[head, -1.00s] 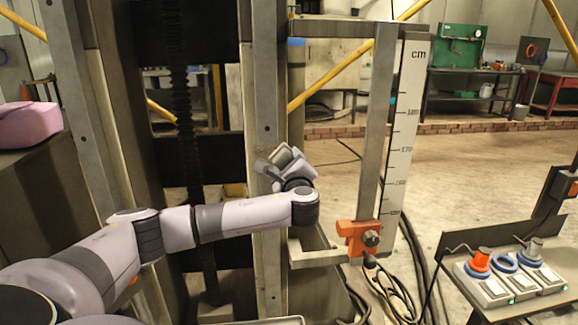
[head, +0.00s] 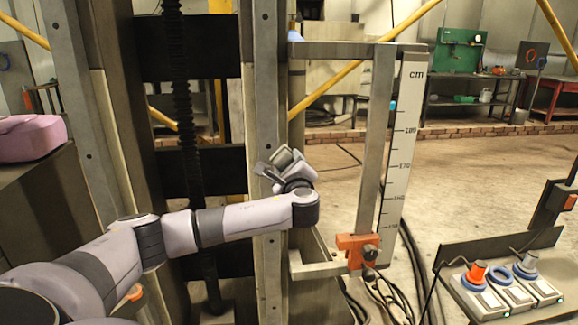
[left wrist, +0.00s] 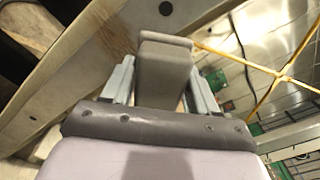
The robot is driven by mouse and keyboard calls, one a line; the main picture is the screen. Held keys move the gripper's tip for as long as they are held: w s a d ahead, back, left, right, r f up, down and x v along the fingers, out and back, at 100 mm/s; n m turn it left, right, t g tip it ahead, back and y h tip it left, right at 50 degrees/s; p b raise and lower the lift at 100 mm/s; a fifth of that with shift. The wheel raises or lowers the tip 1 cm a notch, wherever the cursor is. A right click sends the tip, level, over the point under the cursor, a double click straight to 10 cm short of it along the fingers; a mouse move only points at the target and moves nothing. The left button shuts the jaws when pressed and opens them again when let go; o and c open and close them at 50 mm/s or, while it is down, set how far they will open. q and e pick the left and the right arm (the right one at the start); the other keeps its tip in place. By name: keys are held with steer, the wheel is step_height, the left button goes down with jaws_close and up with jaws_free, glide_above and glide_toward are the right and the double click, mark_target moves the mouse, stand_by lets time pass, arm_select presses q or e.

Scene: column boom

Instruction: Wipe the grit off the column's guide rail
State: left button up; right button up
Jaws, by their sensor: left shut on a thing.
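My left gripper (head: 277,167) is shut on a grey block-shaped wiper (left wrist: 165,72), which sticks out between its two fingers in the left wrist view. In the head view the gripper is at the column's pale steel guide rail (head: 265,90), near its lower middle. The rail also shows in the left wrist view (left wrist: 62,85), running diagonally. A brownish gritty patch (left wrist: 116,32) lies on the rail just left of the block's end. Whether the block touches the rail is unclear. My right gripper is not in view.
A steel bracket with a centimetre scale (head: 402,150) and orange clamp (head: 357,248) stands right of the rail. A pink bundle (head: 30,138) lies at the left. A control box with coloured knobs (head: 500,288) is at lower right. Cables hang below the clamp.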

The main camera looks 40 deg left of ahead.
mark_target(267, 160)
arm_select(q)
steer(key=shift+s+a+p, duration=0.35)
steer(key=shift+s+a, duration=0.55)
steer(key=shift+s+a+f+b, duration=0.15)
steer(key=shift+s+a+f, duration=0.2)
steer(key=shift+f, duration=0.3)
steer(key=shift+s+a+f+b, duration=0.2)
steer(key=shift+s+f, duration=0.2)
steer(key=shift+f, duration=0.3)
steer(key=shift+s+a+f+b, duration=0.15)
steer(key=shift+s+a+f, duration=0.2)
steer(key=shift+f, duration=0.3)
step_height(267, 160, up, 4)
steer(key=p, duration=0.4)
steer(key=shift+r, duration=0.1)
